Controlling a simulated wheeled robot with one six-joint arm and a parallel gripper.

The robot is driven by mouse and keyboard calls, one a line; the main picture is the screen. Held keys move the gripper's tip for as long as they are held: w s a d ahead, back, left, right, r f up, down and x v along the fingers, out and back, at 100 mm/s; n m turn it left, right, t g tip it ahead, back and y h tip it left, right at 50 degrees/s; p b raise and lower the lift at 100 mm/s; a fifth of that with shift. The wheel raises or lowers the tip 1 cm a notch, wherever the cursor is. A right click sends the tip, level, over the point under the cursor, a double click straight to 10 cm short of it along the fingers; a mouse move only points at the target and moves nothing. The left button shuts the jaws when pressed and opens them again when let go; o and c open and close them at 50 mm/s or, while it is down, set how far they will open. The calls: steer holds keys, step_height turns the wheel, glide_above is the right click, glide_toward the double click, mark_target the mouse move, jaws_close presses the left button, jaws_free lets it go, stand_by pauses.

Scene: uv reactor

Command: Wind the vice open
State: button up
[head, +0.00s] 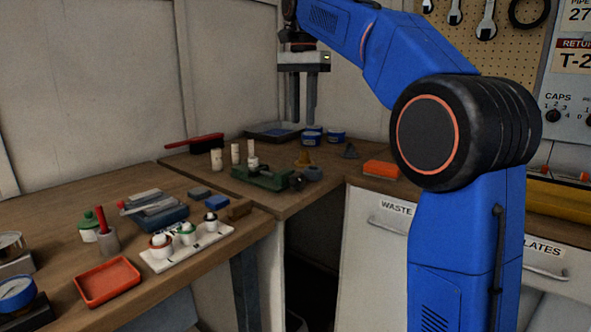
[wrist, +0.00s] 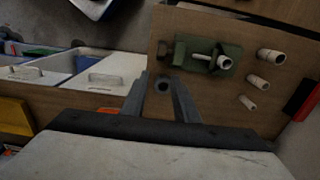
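The green vice (head: 262,180) sits on the back bench near its front edge, with a dark part at its right end. In the wrist view the vice (wrist: 232,50) lies beyond my fingers, to the upper right. A pale cylinder (wrist: 224,63) stands at its jaws; I cannot tell whether it is gripped. A pale rod-like piece lies beside that cylinder. My gripper (head: 304,120) hangs fingers down, above and behind the vice in the head view. My gripper (wrist: 161,90) is open and empty, apart from the vice.
Pale cylinders (head: 217,160) stand left of the vice. A dark round object (head: 313,173) is right of it; blue tins (head: 312,137), an orange block (head: 381,169) and a red-handled brush (head: 195,142) are nearby. The left bench holds a red tray (head: 107,280) and a white rack (head: 158,264).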

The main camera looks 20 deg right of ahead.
mark_target(302, 174)
step_height(302, 174, down, 17)
steer(key=shift+w+f, duration=0.1)
steer(key=shift+f, duration=0.05)
stand_by(0.5)
jaws_close()
